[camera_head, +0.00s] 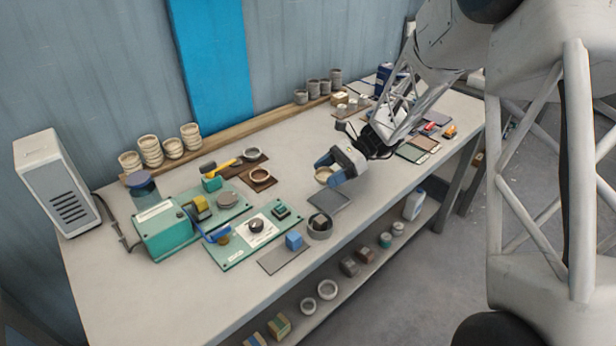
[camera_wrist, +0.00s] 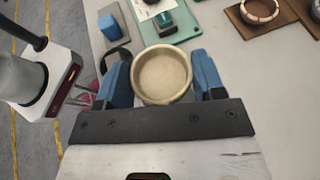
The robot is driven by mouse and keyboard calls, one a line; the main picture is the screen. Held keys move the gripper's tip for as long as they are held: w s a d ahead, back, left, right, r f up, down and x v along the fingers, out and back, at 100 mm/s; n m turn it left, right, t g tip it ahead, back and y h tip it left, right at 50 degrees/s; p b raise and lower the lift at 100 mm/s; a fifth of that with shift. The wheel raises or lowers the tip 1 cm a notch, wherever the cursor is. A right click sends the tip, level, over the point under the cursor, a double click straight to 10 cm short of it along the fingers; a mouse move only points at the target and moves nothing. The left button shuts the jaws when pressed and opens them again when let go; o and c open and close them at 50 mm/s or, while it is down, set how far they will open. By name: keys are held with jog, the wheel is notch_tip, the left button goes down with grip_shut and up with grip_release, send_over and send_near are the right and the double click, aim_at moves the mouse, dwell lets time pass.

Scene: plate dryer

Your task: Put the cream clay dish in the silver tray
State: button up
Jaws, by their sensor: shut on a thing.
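My gripper (camera_head: 331,169) has blue fingers and is shut on the cream clay dish (camera_head: 322,175), above the right half of the bench. In the wrist view the round, open-topped dish (camera_wrist: 162,76) sits between the two fingers, its hollow facing the camera. A flat grey tray (camera_head: 329,201) lies on the bench just below and in front of the gripper, with nothing visible on it. I cannot tell for certain which is the silver tray.
A round grey bowl (camera_head: 320,229) with dark contents stands near the front edge. The teal board (camera_head: 248,238) and teal machine (camera_head: 166,232) are to the left. Brown trays with rings (camera_head: 260,180) lie behind. Stacked cups (camera_head: 151,151) line the back shelf.

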aim_at(331, 200)
jog(key=shift+w+d, duration=0.25)
jog(key=shift+d, duration=0.35)
jog(key=shift+f, duration=0.2)
jog(key=shift+f, duration=3.35)
